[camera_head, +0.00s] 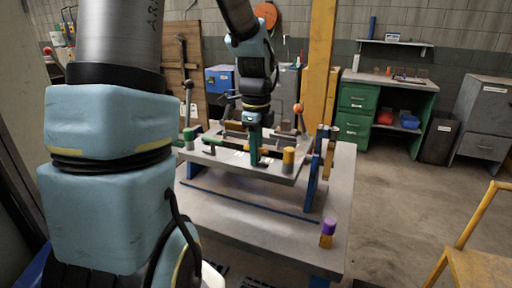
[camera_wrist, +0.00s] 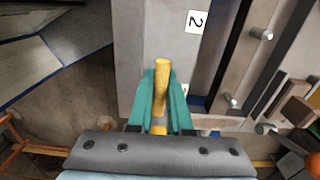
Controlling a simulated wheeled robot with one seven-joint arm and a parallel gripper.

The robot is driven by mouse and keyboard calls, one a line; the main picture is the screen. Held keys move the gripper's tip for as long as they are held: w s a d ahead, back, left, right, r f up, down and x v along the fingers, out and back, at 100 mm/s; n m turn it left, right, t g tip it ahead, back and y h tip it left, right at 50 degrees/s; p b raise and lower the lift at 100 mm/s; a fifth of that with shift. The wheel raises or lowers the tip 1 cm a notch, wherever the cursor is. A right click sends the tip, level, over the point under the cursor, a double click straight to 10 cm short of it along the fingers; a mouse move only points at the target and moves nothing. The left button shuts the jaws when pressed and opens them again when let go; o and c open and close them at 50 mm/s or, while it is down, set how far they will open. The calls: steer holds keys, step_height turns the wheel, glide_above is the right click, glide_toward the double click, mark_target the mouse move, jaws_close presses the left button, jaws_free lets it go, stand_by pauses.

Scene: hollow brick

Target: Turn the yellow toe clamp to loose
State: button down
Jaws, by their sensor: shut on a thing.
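My gripper (camera_head: 254,160) reaches down over the fixture plate (camera_head: 275,172) on the bench, its teal fingers pointing at the plate. In the wrist view my gripper (camera_wrist: 162,78) is shut on the yellow toe clamp (camera_wrist: 161,82), a narrow yellow bar lying lengthwise between the fingers. Its end shows at the fingertips; the fingers hide its sides. In the head view the fingers cover the held part. A yellow cylinder (camera_head: 288,155) stands just right of the fingers; I cannot tell whether it belongs to the same clamp.
A purple-topped yellow piece (camera_head: 327,232) stands on the bench's front right.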

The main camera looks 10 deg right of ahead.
steer(key=shift+r+m+p, duration=0.1)
steer(key=shift+m+p, duration=0.6)
steer(key=shift+m, duration=0.4)
steer(key=c, duration=0.8)
jaws_free()
steer(key=shift+c, duration=0.2)
step_height(320, 180, up, 11)
steer(key=shift+f+b, duration=0.15)
steer(key=shift+b, duration=0.7)
